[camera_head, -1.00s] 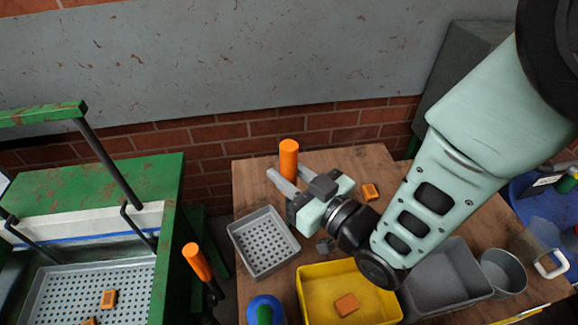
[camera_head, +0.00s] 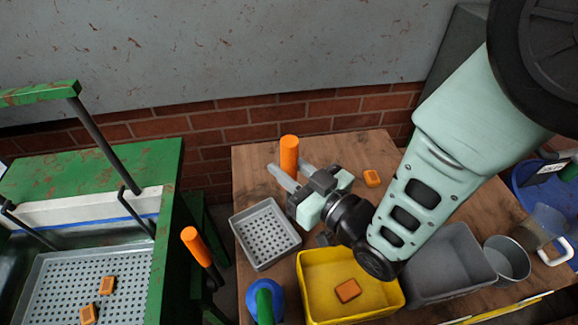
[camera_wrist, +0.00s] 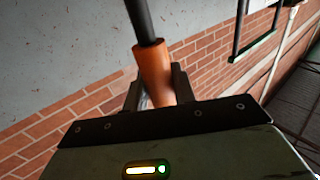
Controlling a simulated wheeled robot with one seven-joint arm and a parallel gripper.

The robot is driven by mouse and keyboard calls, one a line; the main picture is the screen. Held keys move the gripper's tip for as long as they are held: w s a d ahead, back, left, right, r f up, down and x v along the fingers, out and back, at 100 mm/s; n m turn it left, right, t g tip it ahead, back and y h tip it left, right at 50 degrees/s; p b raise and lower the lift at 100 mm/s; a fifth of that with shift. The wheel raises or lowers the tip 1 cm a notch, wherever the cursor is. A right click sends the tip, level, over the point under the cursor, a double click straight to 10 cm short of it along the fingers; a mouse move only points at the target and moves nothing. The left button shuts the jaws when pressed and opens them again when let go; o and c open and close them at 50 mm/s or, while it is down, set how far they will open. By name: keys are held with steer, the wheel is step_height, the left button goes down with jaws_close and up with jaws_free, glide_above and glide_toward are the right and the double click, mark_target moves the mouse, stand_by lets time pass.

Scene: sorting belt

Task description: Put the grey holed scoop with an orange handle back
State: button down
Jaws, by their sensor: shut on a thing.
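My gripper (camera_head: 291,176) is shut on the upright orange handle (camera_head: 289,153) of the scoop, above the far left part of the wooden table. In the wrist view the handle (camera_wrist: 153,70) stands between the fingers (camera_wrist: 155,92), with a black shaft (camera_wrist: 140,20) running out from its far end. A square grey holed pan (camera_head: 240,240) shows below and left of the gripper in the head view. It looks like the scoop's pan, but the joint to the handle is hidden, and its height above the table is hard to tell.
A yellow bin (camera_head: 312,300) holding an orange block, a grey bin (camera_head: 440,285), a metal bucket (camera_head: 506,262) and a blue-green item (camera_head: 264,303) stand nearby. Another orange handle (camera_head: 195,242) stands beside the green stand (camera_head: 120,170), whose holed tray (camera_head: 60,285) holds orange blocks.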

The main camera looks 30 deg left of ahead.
steer(key=shift+f+b, duration=0.35)
steer(key=shift+f, duration=0.05)
steer(key=c, duration=1.1)
jaws_free()
steer(key=shift+o, duration=0.2)
steer(key=p+v, duration=0.4)
steer(key=v, duration=1.3)
steer(key=shift+d, duration=0.2)
steer(key=shift+s+r, duration=0.1)
steer(key=shift+r, duration=0.05)
steer(key=shift+d, duration=0.1)
